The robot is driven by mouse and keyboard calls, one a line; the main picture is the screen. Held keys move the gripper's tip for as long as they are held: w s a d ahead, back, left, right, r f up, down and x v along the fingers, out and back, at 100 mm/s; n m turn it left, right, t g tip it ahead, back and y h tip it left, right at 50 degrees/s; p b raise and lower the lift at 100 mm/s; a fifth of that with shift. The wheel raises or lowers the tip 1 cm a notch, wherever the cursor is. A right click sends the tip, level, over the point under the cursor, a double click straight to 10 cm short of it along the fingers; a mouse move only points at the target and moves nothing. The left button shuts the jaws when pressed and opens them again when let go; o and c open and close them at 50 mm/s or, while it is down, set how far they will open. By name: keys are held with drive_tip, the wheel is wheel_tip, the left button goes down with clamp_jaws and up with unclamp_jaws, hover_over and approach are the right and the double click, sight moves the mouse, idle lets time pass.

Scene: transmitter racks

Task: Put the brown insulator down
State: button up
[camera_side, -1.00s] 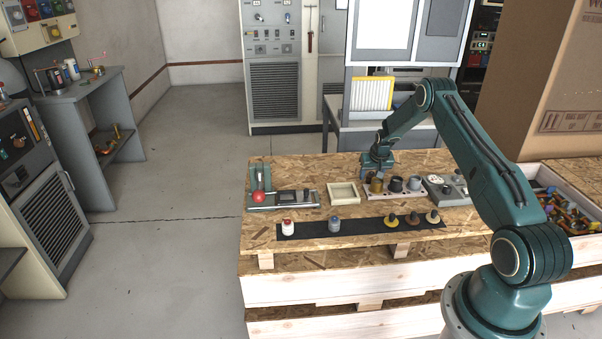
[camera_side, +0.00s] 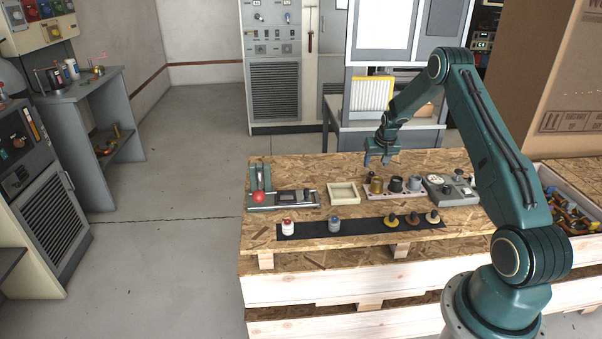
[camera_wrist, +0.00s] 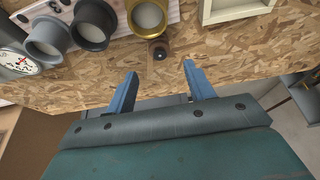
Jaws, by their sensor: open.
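A small brown insulator (camera_wrist: 159,49) stands on the chipboard in the wrist view, close beside the brass cup (camera_wrist: 148,17). In the side view it is small and partly hidden behind the brass cup (camera_side: 376,187). My gripper (camera_wrist: 155,72) is open, its two blue fingers apart with nothing between them. In the side view my gripper (camera_side: 376,162) is above the far part of the board, over the insulator's area and clear of it.
A dark cup (camera_side: 396,184) and a grey cup (camera_side: 414,183) stand to the right of the brass cup in a pale rack. An empty cream tray (camera_side: 343,203) is to its left. A black strip (camera_side: 365,227) with several small pieces lies in front.

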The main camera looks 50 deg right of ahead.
drive_tip(key=shift+v, duration=2.2)
drive_tip(key=s+a+r+n+t+y, duration=0.1)
drive_tip(key=a+r+n, duration=0.1)
drive_tip(key=a+r, duration=0.9)
drive_tip(key=s+a+r+n, duration=0.2)
drive_tip(key=a+r, duration=0.9)
drive_tip(key=a, duration=0.1)
drive_tip(key=s+a+r+n+t, duration=0.15)
drive_tip(key=s+a+r, duration=0.35)
drive_tip(key=s+a, duration=0.5)
drive_tip(key=s+a+n+y, duration=0.2)
drive_tip(key=s+a, duration=0.6)
drive_tip(key=s, duration=0.4)
drive_tip(key=shift+s+a+f+n, duration=0.25)
drive_tip(key=shift+a+f+n, duration=0.15)
drive_tip(key=shift+n, duration=0.25)
drive_tip(key=shift+o, duration=0.5)
drive_tip(key=shift+s+a+f, duration=0.1)
drive_tip(key=shift+s, duration=0.3)
